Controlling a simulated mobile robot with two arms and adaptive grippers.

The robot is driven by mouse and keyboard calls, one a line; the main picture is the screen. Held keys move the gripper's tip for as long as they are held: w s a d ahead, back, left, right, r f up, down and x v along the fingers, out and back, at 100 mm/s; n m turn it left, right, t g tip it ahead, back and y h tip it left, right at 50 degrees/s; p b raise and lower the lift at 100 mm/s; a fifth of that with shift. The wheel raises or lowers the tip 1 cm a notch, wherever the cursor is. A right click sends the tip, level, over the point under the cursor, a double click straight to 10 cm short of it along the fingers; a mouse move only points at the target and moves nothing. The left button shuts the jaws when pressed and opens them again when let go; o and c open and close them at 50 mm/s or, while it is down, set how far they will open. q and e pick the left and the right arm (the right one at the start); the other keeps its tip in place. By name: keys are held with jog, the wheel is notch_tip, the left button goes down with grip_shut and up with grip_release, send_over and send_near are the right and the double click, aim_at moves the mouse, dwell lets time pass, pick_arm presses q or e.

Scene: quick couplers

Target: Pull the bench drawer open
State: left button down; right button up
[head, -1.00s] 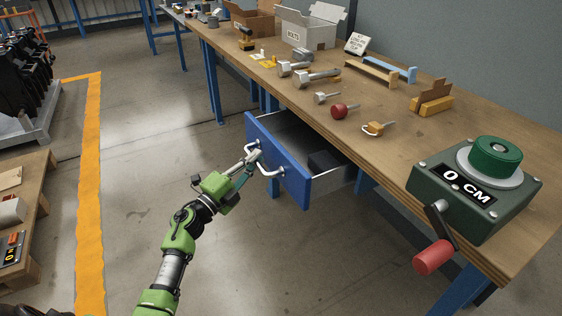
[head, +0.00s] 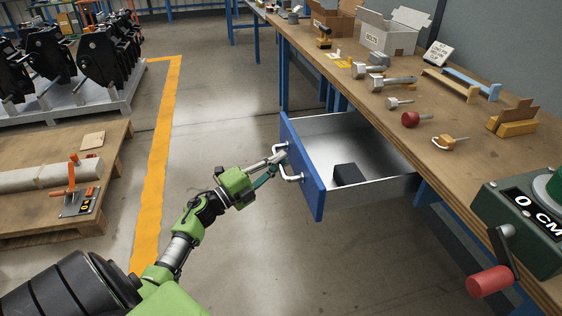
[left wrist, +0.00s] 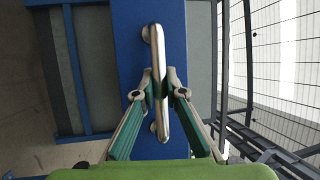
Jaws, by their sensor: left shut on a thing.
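The bench drawer (head: 302,166) has a blue front and grey metal sides, and it stands well out from under the wooden bench. Its inside shows, with a dark box (head: 348,175) near the front. A silver bar handle (head: 290,178) is on the drawer's front; it also shows in the left wrist view (left wrist: 156,45). My left gripper (head: 277,158) is shut on the handle; in the left wrist view its fingertips (left wrist: 160,84) close around the bar's middle. My right gripper is in neither view.
The wooden bench top (head: 345,98) carries bolts, a red-knobbed part (head: 411,119) and cardboard boxes. A green device with a red-handled crank (head: 489,281) stands at the right edge. A low pallet (head: 50,215) is at the left. The floor before the drawer is clear.

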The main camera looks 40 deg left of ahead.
pick_arm(q)
jog(key=c, duration=2)
grip_release()
jog(key=shift+c, duration=0.2)
jog(key=shift+s, duration=0.1)
jog(key=v, duration=1.2)
